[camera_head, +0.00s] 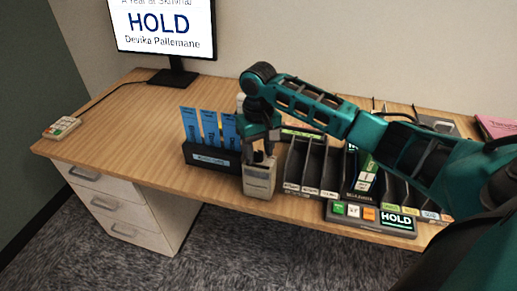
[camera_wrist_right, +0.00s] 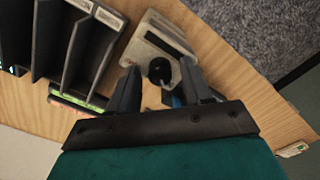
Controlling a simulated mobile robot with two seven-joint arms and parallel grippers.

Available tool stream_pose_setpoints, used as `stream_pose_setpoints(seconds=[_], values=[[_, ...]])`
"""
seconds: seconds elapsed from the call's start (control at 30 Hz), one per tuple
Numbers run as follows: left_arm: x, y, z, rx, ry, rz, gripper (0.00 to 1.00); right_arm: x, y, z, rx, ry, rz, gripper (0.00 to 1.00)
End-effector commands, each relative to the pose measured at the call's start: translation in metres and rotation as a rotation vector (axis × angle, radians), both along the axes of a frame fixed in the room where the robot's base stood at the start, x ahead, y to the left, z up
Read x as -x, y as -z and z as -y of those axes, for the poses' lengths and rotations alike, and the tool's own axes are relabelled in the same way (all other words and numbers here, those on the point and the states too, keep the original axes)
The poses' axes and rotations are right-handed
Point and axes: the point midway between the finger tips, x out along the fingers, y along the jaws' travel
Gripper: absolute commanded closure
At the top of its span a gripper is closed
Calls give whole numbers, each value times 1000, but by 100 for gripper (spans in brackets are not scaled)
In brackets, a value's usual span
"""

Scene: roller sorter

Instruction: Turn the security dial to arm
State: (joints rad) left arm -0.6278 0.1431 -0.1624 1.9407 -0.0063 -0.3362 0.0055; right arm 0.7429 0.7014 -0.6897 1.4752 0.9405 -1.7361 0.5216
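A beige box (camera_head: 259,182) stands at the front edge of the desk, and its top is partly hidden by my right gripper in the head view. In the right wrist view the box (camera_wrist_right: 150,37) has a dark slot and a round black knob (camera_wrist_right: 159,70), which looks like the dial. Its markings are too small to read. My right gripper (camera_head: 260,156) points down over the box. In the right wrist view its fingers (camera_wrist_right: 160,72) are apart, one on each side of the knob, with gaps showing. My left gripper is not in view.
A black holder (camera_head: 212,157) with blue cards stands left of the box. Dark sorter slots (camera_head: 305,165) stand close on its right, with a button panel showing HOLD (camera_head: 397,219) in front. A monitor (camera_head: 165,25) and small keypad (camera_head: 62,128) are farther left. The left desk top is mostly clear.

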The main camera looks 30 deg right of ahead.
Motion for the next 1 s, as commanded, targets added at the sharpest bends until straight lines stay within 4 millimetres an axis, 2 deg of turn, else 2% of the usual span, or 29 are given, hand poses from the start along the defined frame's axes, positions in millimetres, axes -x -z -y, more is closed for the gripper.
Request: stream_pose_setpoints(seconds=[0.07,0.5,0.77,1.0], values=[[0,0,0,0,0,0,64,0,0,0,0,0,0,59],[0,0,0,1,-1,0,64,0,-1,0,0,0,1,100],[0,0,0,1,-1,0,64,0,-1,0,-1,22,1,100],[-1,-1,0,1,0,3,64,0,-1,-1,-2,132,0,100]])
